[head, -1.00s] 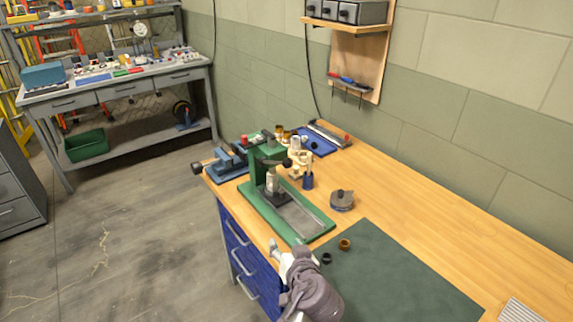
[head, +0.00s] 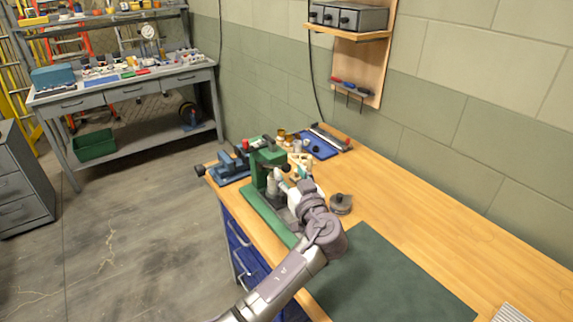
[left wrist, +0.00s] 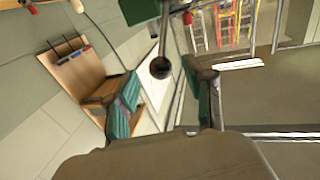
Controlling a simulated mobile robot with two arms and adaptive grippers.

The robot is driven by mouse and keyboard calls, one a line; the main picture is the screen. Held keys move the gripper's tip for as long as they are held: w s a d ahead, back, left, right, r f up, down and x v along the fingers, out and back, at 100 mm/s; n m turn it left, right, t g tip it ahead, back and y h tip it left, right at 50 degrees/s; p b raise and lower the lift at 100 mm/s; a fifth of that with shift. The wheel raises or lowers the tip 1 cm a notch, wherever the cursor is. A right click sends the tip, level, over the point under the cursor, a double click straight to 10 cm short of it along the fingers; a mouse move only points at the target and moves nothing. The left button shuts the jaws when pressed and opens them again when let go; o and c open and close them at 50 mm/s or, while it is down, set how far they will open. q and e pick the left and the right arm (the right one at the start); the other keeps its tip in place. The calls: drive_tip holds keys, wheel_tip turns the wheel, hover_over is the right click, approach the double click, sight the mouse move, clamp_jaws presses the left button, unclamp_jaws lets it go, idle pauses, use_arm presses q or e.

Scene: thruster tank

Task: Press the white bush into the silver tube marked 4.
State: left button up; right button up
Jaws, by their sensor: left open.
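The green arbor press (head: 262,172) stands on the wooden bench. A silver tube (head: 272,186) stands upright on its base under the ram; its mark is too small to read, and I cannot make out the white bush. My left gripper (head: 285,181) is open at the front right of the press, close to the tube and the lever. In the left wrist view the lever's black ball knob (left wrist: 160,67) lies beyond and between the two green-padded fingers (left wrist: 165,98). The knob does not look gripped. My right gripper is out of view.
A grey round part (head: 341,204) sits right of the press. A blue vise (head: 231,168) is to its left, and a blue tray (head: 317,148) behind. The dark green mat (head: 390,280) looks bare where visible. A wall shelf (head: 348,31) hangs above.

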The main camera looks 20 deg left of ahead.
sight(288, 171)
use_arm(q)
drive_tip(key=shift+x, duration=1.65)
drive_tip(key=shift+s, duration=0.1)
clamp_jaws()
